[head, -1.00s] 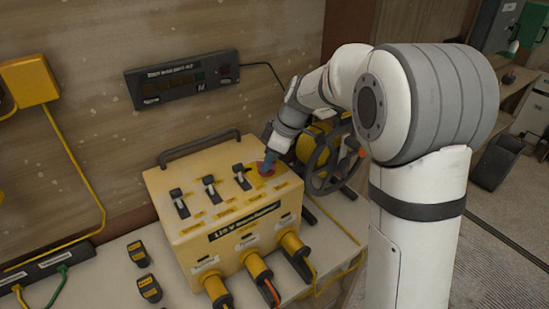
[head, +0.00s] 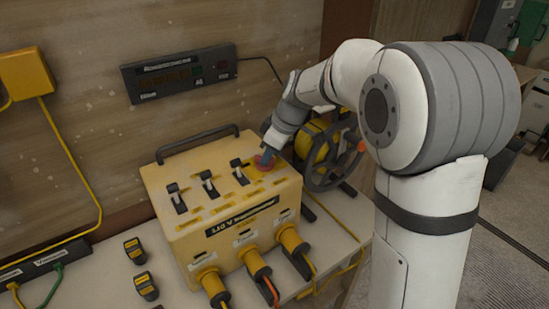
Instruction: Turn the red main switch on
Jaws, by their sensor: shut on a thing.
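The yellow power box (head: 215,222) stands on the bench with a dark carry handle at its back and three black toggle switches (head: 207,184) on its top. The red main switch (head: 262,164) is at the right end of the top, on a yellow patch. My gripper (head: 266,156) comes down from behind and right and is shut on the red switch. The fingers cover much of the switch, so its exact turn cannot be told.
Three yellow plugs with cables (head: 254,262) stick out of the box's front. A cable reel (head: 330,150) stands right behind it. Two small black-and-yellow devices (head: 146,286) lie left on the bench. A dark display panel (head: 180,74) is on the wall.

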